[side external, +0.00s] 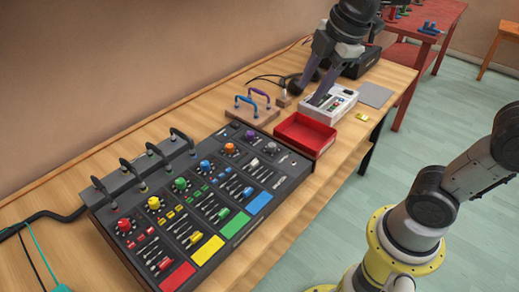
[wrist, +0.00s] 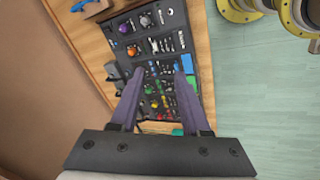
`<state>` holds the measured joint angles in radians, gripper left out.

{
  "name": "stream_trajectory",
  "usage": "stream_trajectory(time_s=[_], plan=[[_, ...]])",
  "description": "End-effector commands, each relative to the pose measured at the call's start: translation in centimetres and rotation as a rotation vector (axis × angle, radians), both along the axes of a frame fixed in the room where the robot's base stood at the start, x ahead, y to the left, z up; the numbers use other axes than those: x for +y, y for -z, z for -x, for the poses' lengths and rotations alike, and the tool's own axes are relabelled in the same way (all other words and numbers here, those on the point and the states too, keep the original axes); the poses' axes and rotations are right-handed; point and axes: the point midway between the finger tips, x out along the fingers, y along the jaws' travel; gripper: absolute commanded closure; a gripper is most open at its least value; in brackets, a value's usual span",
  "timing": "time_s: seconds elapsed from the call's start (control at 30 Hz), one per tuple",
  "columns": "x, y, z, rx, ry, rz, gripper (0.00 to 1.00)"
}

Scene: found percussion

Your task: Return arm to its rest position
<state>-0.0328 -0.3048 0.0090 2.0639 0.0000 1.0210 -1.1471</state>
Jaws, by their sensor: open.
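My gripper (side external: 311,88) is in the upper middle of the side view, above the far part of the table near a white device with small controls (side external: 329,103). In the wrist view my gripper (wrist: 160,72) has its two purple fingers spread apart with nothing between them. Below the fingers in that view is the black control panel (wrist: 140,18) with coloured knobs and pads. The panel also shows in the side view (side external: 262,190), lying along the wooden table. The fingers overlap the white device in the side view; I cannot tell the height between them.
A red tray (side external: 305,134) sits beside the panel's far end. A wooden block with blue and purple handles (side external: 252,110) stands behind it. A grey pad (side external: 376,95) and a small yellow item (side external: 362,117) lie farther right. Black cables run at the left.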

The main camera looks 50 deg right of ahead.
Motion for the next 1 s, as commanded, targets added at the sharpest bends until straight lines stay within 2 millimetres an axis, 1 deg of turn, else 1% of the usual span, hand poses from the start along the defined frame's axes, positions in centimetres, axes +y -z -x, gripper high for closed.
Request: stream_trajectory(time_s=[0.03,0.13,0.2,0.3,0.4,0.5,0.63,0.77,1.0], plan=[[-0.3,-0.2,2.0,-0.031,0.075,-0.027,0.54],[-0.6,0.1,5.3,-0.082,0.248,-0.097,0.54],[-0.7,0.8,7.5,-0.113,0.385,-0.16,0.54],[-0.9,2.4,10.2,-0.142,0.597,-0.261,0.54],[-1.0,4.1,11.8,-0.14,0.783,-0.346,0.54],[-0.9,5.4,12.2,-0.116,0.931,-0.402,0.54],[-0.9,5.5,12.1,-0.116,1.043,-0.456,0.54],[-0.9,5.4,12.1,-0.116,1.081,-0.474,0.54],[-0.9,5.4,12.0,-0.116,1.081,-0.474,0.54]])
